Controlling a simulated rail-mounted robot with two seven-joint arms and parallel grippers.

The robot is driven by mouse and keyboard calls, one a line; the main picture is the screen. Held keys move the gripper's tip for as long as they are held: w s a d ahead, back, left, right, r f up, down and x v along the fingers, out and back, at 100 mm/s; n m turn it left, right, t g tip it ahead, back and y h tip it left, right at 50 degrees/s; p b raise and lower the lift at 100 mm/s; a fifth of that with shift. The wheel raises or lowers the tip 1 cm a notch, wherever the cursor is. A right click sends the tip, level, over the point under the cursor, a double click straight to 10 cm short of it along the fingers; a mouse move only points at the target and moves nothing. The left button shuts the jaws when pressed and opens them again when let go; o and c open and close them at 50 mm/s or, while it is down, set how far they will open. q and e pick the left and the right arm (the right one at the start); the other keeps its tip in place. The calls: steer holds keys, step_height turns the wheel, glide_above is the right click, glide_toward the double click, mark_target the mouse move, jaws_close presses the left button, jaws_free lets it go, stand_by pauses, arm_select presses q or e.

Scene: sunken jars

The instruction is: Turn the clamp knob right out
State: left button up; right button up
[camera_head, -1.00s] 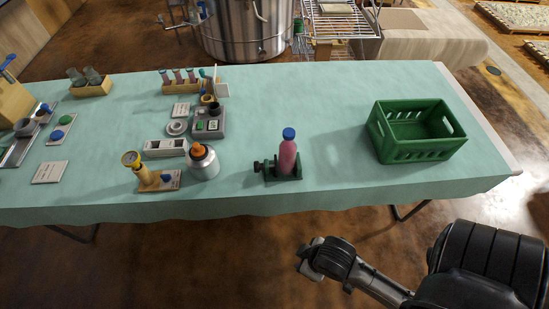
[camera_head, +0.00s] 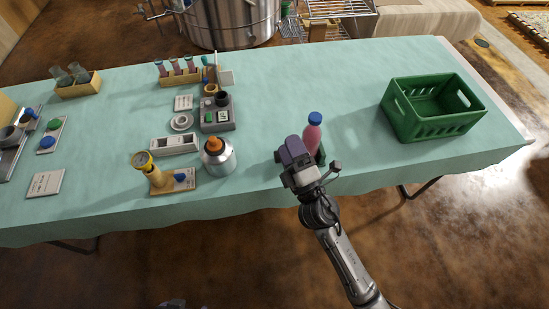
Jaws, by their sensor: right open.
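A pink bottle (camera_head: 313,134) with a blue cap stands upright in a dark green clamp (camera_head: 320,157) near the table's front edge. Only a small part of the clamp shows at the bottle's right. The clamp's black knob, on its left side, is hidden behind my right gripper. My right gripper (camera_head: 292,152) is open, just left of the bottle and over the knob's place. I cannot tell whether its fingers touch the knob. My left gripper is not in view; a small grey piece at the bottom edge is too cut off to identify.
A green crate (camera_head: 432,125) stands to the right. To the left are a metal bottle with an orange top (camera_head: 217,157), a yellow gauge stand (camera_head: 158,175), a grey device (camera_head: 216,116) and a tube rack (camera_head: 180,77). The cloth behind the clamp is clear.

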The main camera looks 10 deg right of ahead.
steer(key=w+a+r+n+g+y+b, duration=0.1)
steer(key=w+a+r+n+g+y, duration=0.1)
steer(key=a+n+g+y, duration=1)
steer(key=a+f+n, duration=0.1)
steer(key=f+n, duration=0.1)
steer(key=n, duration=0.7)
steer(key=n+g+h+b, duration=0.4)
steer(key=n+g+h, duration=0.6)
steer(key=h, duration=0.9)
glide_toward(275, 154)
steer(key=f+b, duration=0.1)
steer(key=f, duration=0.2)
steer(key=f+n+t+b, duration=0.1)
steer(key=f, duration=0.2)
steer(key=s+f+n+b, duration=0.1)
steer(key=f, duration=0.2)
steer(key=shift+a+f+t, duration=0.15)
steer(key=shift+f+t, duration=0.1)
steer(key=shift+t, duration=0.05)
steer(key=shift+f+b, duration=0.4)
steer(key=shift+f, duration=0.4)
